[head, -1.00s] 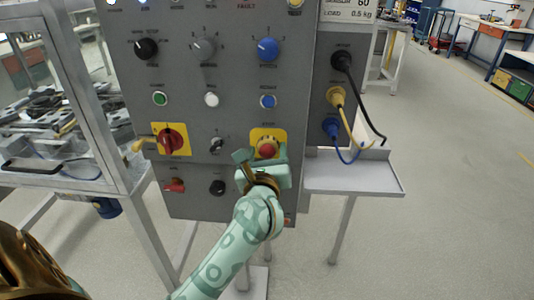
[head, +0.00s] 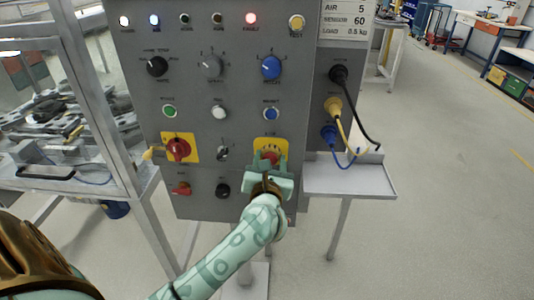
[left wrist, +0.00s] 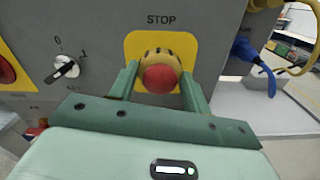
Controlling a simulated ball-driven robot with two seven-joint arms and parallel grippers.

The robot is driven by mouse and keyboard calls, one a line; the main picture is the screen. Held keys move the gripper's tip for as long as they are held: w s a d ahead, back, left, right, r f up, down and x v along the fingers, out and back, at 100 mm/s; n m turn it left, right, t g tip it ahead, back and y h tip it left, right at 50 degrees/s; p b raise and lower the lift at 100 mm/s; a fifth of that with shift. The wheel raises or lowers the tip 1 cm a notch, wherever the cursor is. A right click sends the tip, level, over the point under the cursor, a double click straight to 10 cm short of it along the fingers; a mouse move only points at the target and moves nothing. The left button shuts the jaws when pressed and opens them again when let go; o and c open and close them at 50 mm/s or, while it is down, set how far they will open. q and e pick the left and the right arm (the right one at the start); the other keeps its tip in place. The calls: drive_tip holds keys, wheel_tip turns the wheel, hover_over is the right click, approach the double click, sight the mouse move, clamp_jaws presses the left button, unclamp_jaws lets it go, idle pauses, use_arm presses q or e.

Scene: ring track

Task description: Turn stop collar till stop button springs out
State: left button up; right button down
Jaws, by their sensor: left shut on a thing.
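The red stop button (left wrist: 160,79) sits in the middle of a yellow stop collar (left wrist: 155,46), on a yellow plate (left wrist: 133,48) under the word STOP on the grey panel. My left gripper (head: 268,164) is at the plate, with one finger on each side of the collar. In the left wrist view its green fingers (left wrist: 160,88) are shut on the collar, and the red button shows between them. In the head view the gripper hides the lower part of the button and collar. My right gripper is not in view.
A red rotary switch on a yellow plate (head: 178,149) and a small black key switch (head: 223,153) are to the left. Yellow (head: 333,105) and blue (head: 329,134) cable plugs and a grey shelf (head: 350,178) are to the right.

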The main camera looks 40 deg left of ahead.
use_arm(q)
drive_tip(key=m+p, duration=0.2)
drive_tip(key=p, duration=0.1)
drive_tip(key=shift+r+m, duration=0.2)
drive_tip(key=shift+m, duration=0.2)
drive_tip(key=shift+f+m+p, duration=0.2)
drive_tip(key=shift+m+p, duration=0.55)
drive_tip(key=shift+m, duration=0.05)
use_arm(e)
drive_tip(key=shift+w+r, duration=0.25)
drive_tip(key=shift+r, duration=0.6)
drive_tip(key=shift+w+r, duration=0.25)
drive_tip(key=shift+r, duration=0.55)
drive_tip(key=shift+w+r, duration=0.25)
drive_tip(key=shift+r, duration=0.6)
use_arm(q)
drive_tip(key=o, duration=1)
drive_tip(key=shift+s+d, duration=0.1)
drive_tip(key=p+v, duration=0.1)
drive_tip(key=v, duration=1.5)
drive_tip(key=shift+d+f, duration=0.1)
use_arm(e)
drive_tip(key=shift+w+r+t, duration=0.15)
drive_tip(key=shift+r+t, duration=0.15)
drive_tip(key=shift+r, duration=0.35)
